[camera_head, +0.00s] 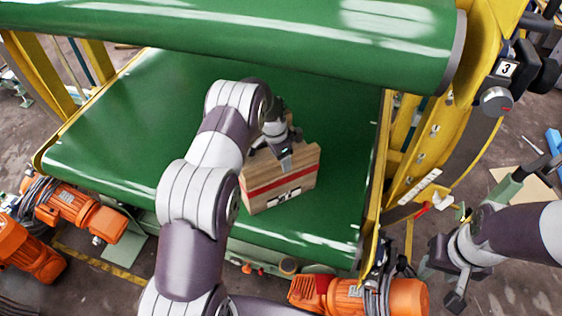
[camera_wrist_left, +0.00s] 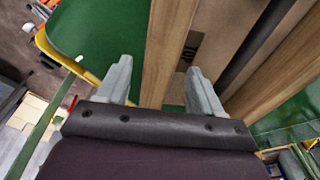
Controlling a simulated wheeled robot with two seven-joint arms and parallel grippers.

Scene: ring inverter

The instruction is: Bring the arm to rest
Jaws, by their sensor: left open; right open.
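A wooden box (camera_head: 280,183) with a red stripe and a black-and-white label stands on the green conveyor belt (camera_head: 110,140). My right gripper (camera_head: 441,284) is open and empty, right of the conveyor above the floor.
A large green roller or upper belt (camera_head: 250,30) spans the back above the conveyor. A yellow frame (camera_head: 470,110) stands at the right, close to my right arm. Orange motors (camera_head: 75,207) sit at the lower left and at the front (camera_head: 345,296). The belt left of the box is clear.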

